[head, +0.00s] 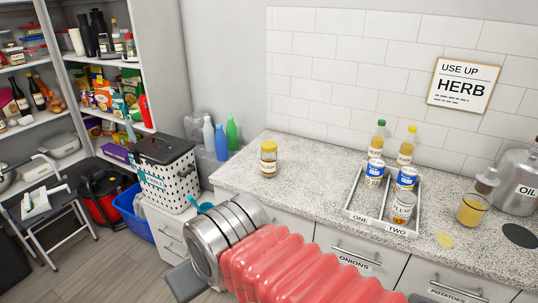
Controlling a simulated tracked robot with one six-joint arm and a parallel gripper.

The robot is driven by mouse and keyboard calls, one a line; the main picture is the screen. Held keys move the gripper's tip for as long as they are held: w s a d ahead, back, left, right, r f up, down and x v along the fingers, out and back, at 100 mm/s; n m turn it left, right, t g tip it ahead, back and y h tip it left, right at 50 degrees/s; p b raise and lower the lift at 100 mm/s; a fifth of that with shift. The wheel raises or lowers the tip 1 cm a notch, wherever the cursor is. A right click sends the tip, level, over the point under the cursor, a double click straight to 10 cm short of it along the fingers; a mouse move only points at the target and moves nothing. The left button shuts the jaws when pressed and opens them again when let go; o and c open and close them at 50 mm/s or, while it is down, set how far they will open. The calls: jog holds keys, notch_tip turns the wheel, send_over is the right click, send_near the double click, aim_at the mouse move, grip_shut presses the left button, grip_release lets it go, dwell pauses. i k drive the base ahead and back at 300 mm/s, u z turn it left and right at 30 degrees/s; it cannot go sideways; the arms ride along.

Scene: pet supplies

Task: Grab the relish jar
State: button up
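A small glass jar (268,160) with a yellow-gold lid, pale label and brownish-yellow contents stands upright on the speckled counter, near its left end. Its label is too small to read, so I cannot confirm that it is relish. My arm, with red ribbed sleeve and silver rings, crosses the bottom middle in front of the counter. A dark grey part shows at its lower left end, but no fingertips can be made out. The arm end is apart from the jar, below and left of it. No thing is seen held.
A white divided tray (379,228) holds blue-white cans (375,172) and a labelled jar (402,208). Two bottles (405,146) stand behind. A glass (471,209) and a metal oil canister (516,182) are at right. Counter between jar and tray is clear.

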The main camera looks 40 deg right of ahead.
aim_at(268, 150)
jog(key=z, duration=0.25)
jog(key=i, duration=1.05)
jog(key=z, duration=0.35)
